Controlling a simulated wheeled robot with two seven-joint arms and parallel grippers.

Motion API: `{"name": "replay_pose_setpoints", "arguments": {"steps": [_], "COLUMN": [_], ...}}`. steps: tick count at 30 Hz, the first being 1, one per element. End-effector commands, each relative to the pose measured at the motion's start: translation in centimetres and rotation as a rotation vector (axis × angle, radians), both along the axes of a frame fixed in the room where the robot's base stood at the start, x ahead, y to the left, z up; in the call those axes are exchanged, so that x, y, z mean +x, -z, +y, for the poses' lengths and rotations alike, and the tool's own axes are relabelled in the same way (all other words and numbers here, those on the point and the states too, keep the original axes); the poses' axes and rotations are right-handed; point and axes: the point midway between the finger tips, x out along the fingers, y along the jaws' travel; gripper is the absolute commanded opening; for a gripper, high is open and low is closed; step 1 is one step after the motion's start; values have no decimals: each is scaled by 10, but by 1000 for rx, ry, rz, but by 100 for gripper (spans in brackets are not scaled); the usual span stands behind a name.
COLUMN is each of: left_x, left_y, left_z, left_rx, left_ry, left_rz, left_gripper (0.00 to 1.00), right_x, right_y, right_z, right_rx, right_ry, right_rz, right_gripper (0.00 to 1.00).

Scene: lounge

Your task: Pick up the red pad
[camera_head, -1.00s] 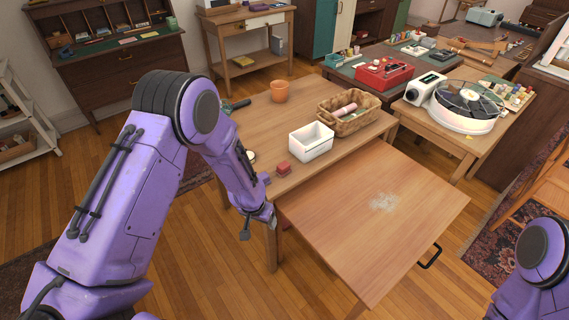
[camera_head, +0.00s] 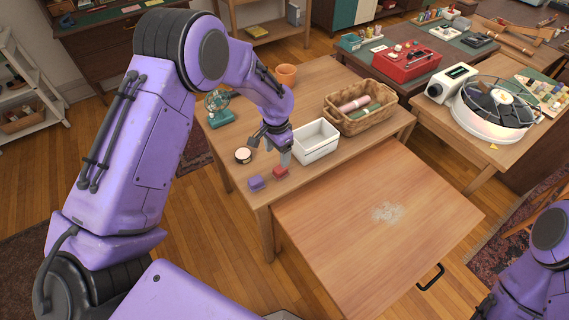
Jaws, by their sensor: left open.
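The red pad (camera_head: 280,173) is a small block lying on the wooden table near its front edge. A purple pad (camera_head: 256,183) lies just left of it, apart from it. My left gripper (camera_head: 270,150) is open and points down over the table, just above and behind the red pad in the picture. One finger is close to the red pad; I cannot tell whether they touch. Nothing is between the fingers that I can see. My right arm shows at the lower right edge, but its gripper is out of the frame.
A white bin (camera_head: 316,141) stands right beside the gripper, with a wicker basket (camera_head: 359,110) further right. A round dish (camera_head: 243,155), a small green fan (camera_head: 218,108) and an orange pot (camera_head: 286,75) are also on the table. A lower wooden surface (camera_head: 370,240) in front is mostly clear.

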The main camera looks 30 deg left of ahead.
Motion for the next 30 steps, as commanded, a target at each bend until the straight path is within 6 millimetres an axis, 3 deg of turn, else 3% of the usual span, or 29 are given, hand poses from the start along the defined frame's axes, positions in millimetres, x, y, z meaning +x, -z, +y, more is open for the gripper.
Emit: {"name": "replay_pose_setpoints", "arguments": {"steps": [15,23,28,30], "left_x": [6,6,6,6], "left_y": [79,85,85,85], "left_z": [-8,-8,-8,-8], "left_rx": [0,0,-1,-1], "left_ry": [-2,-3,-3,-3], "left_rz": [1,-1,0,0], "left_gripper": [72,72,17,12], "right_x": [0,0,0,0], "right_y": [-20,-19,-19,-19], "right_z": [0,0,0,0], "right_rx": [1,0,0,0], "right_ry": [0,0,0,0], "right_rz": [1,1,1,1], "right_gripper": [43,43,43,43]}}
